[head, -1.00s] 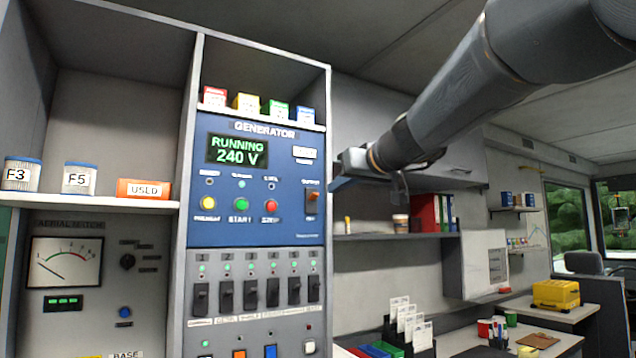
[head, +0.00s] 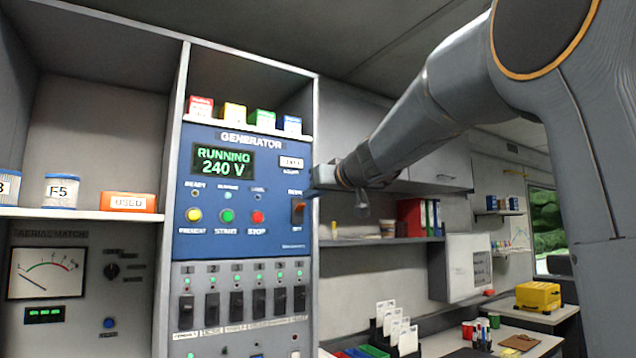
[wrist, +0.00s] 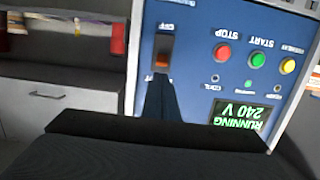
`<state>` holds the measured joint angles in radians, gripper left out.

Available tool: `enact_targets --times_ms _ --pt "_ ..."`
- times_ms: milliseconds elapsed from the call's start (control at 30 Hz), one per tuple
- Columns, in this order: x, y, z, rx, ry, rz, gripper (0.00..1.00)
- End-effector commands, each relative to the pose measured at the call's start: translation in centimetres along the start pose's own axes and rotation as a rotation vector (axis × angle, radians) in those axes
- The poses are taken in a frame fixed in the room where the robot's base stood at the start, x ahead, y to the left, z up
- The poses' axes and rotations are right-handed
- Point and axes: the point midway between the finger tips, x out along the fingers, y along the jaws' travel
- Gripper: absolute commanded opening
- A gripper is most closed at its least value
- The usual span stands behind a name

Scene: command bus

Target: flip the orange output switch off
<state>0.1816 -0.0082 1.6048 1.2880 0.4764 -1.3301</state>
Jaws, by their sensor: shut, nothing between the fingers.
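The orange output switch (head: 298,211) is at the right side of the blue generator panel (head: 240,240). Its OFF label is below it in the head view. The wrist view is inverted and shows the switch (wrist: 164,48) just beyond the fingertips, with OFF above it. My gripper (head: 314,190) is shut and empty, at the panel's right edge by the switch's upper end. In the wrist view its dark fingers (wrist: 160,82) reach the switch's near end. I cannot tell whether they touch it. The display (head: 223,161) reads RUNNING 240 V.
Yellow, green and red buttons (head: 258,216) sit left of the switch. A row of black breakers (head: 259,303) is below the panel. Small coloured boxes (head: 263,118) stand on the ledge above. A shelf with binders (head: 418,217) is to the right, behind my arm.

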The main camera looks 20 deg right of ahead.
Motion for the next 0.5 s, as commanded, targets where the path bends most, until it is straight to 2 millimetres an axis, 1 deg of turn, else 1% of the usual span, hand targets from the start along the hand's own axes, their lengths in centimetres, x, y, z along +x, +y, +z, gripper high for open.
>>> enact_targets --times_ms 33,200,300,500 --pt "0.8 -0.1 -0.1 0.002 -0.003 -0.001 0.00" --pt "2.6 -0.1 -0.1 0.002 0.000 -0.001 0.00" --pt "3.2 0.0 0.0 0.000 -0.001 0.000 0.00" --pt "3.4 0.0 0.1 0.000 0.000 0.000 0.00"
